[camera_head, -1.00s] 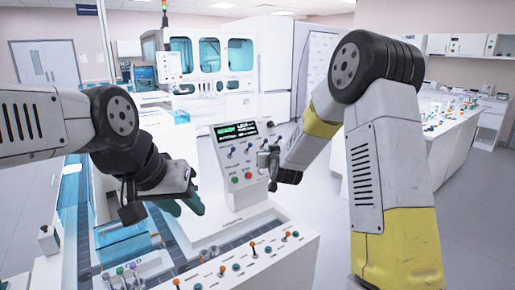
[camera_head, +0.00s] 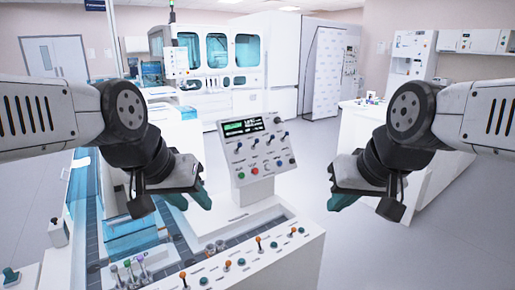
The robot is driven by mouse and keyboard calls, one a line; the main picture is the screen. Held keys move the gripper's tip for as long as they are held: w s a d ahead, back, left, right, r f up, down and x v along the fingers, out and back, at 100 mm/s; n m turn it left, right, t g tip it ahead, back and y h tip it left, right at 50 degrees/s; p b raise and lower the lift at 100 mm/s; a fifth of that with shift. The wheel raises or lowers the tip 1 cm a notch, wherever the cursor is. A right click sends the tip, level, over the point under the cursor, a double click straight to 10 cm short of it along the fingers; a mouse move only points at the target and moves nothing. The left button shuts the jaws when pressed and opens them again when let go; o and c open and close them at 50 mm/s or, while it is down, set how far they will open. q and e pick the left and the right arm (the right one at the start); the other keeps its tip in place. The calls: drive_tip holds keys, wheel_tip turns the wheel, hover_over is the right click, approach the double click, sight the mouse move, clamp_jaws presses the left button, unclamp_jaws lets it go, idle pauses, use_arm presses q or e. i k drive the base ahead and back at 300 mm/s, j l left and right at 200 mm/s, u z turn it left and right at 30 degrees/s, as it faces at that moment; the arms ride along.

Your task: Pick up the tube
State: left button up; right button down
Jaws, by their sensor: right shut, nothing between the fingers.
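Several capped tubes (camera_head: 128,268) stand upright in a rack at the lower left, with purple, green and pale caps. My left gripper (camera_head: 192,198), with teal fingertips, hangs above and to the right of them, beside the control panel. It is apart from the tubes, and I cannot tell its opening from this angle. My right gripper (camera_head: 344,200) is to the right of the panel, shut and empty, over the floor.
A tilted control panel (camera_head: 255,150) with knobs and a small screen stands between my grippers. A white console (camera_head: 262,270) with orange and teal knobs is in front. A blue-glazed track (camera_head: 85,215) runs at left. A white bench stands behind my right arm.

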sight(140, 259)
drive_tip(key=k+j+u, duration=0.1)
drive_tip(key=u, duration=1.1)
